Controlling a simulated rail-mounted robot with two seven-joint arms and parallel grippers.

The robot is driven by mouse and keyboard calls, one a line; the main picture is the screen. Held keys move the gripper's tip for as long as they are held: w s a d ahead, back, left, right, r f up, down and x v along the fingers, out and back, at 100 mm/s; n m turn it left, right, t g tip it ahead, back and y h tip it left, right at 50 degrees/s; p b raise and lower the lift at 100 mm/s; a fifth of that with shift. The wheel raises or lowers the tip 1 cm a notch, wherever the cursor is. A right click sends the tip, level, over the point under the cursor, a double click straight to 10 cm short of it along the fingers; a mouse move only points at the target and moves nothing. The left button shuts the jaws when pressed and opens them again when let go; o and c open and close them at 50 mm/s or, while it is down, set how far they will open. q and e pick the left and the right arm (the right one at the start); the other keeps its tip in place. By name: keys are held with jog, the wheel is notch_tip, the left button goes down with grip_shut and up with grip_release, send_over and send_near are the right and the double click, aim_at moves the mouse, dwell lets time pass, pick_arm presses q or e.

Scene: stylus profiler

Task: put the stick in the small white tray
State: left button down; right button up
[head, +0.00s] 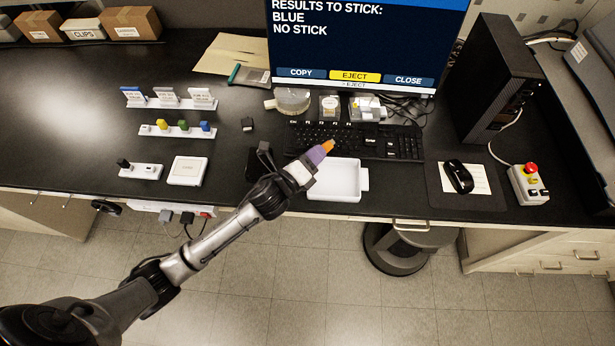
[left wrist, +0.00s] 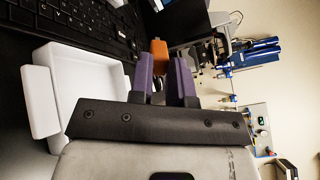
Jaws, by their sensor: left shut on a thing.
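My left gripper (head: 320,153) has purple fingers and is shut on a small orange stick (head: 328,146), whose orange end sticks out past the fingertips. The stick also shows between the fingers in the left wrist view (left wrist: 158,49). The small white tray (head: 362,181) lies at the bench's front edge, just right of and below the fingertips in the head view. It looks empty, and my gripper partly covers its left side. In the left wrist view the tray (left wrist: 40,100) is left of the fingers. The stick is outside the tray, near its far left corner. My right gripper is out of view.
The keyboard (head: 375,142) lies behind the tray, below a monitor (head: 365,40) reading "BLUE NO STICK". A mouse (head: 458,177) and a red-button box (head: 530,183) are to the right. Left are a rack with yellow, green and blue pieces (head: 178,131) and a white square box (head: 187,171).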

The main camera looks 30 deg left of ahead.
pick_arm(q)
jog(key=shift+m+h, duration=0.5)
jog(key=shift+h, duration=0.3)
jog(key=f+b, duration=0.1)
jog(key=b, duration=0.1)
jog(key=d+f+b, duration=0.1)
jog(key=f+b, duration=0.2)
jog(key=b, duration=0.1)
jog(key=shift+s+d+f+b, duration=0.1)
jog(key=shift+d+f+b, duration=0.2)
jog(key=shift+d, duration=0.1)
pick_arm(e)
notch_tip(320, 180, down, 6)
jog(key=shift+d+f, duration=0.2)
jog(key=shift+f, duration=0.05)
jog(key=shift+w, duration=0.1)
pick_arm(q)
jog(key=c, duration=1)
grip_release()
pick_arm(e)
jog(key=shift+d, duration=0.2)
pick_arm(q)
jog(key=v, duration=1.3)
jog(key=shift+s+r, duration=0.3)
jog(key=shift+s, duration=0.05)
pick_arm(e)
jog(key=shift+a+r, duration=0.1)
